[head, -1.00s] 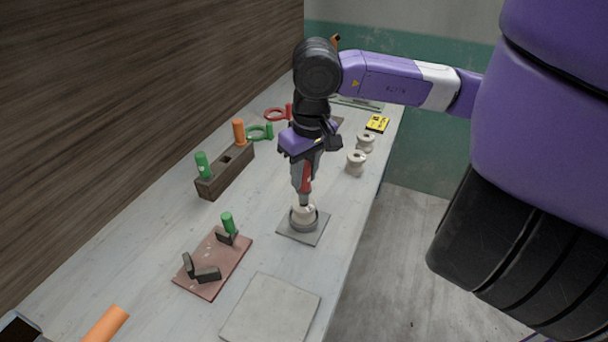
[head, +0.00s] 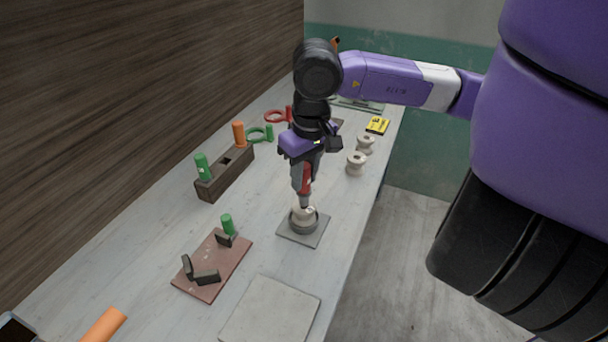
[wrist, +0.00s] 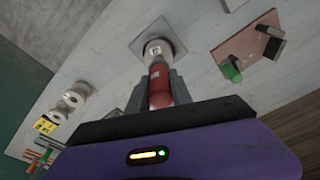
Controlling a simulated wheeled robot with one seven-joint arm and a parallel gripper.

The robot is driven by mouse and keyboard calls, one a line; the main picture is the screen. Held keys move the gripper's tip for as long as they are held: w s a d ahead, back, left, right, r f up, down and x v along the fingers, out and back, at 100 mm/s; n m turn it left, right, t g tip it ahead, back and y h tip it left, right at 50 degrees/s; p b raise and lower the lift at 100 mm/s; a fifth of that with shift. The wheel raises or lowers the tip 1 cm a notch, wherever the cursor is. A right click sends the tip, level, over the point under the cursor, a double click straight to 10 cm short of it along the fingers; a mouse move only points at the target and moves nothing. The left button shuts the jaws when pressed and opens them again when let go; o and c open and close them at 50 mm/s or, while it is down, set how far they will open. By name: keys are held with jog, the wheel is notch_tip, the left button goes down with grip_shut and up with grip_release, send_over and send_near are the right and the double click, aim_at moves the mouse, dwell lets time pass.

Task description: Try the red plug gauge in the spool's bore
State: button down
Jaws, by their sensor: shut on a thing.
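My gripper (head: 304,186) is shut on the red plug gauge (head: 306,176), which points down. In the wrist view the gauge's red handle (wrist: 159,88) lies between the fingers, its far end over the spool. The pale spool (head: 302,213) stands in a round grey holder on a square grey plate (head: 292,234); it also shows in the wrist view (wrist: 155,47). The gauge's grey lower end is at the spool's top. The bore is hidden, so I cannot tell whether the tip is in it.
Two pale spools (head: 356,163) stand behind to the right near a yellow card (head: 378,124). A wooden block (head: 210,190) with green and orange gauges is at left. A reddish board (head: 205,286) and a bare grey slab (head: 262,312) lie in front.

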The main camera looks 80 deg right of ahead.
jog(key=shift+s+a+f+b, duration=0.1)
jog(key=shift+f+b, duration=0.65)
jog(key=shift+b, duration=0.7)
dwell(1.5)
jog(key=shift+r+p, duration=0.65)
jog(key=shift+r, duration=2)
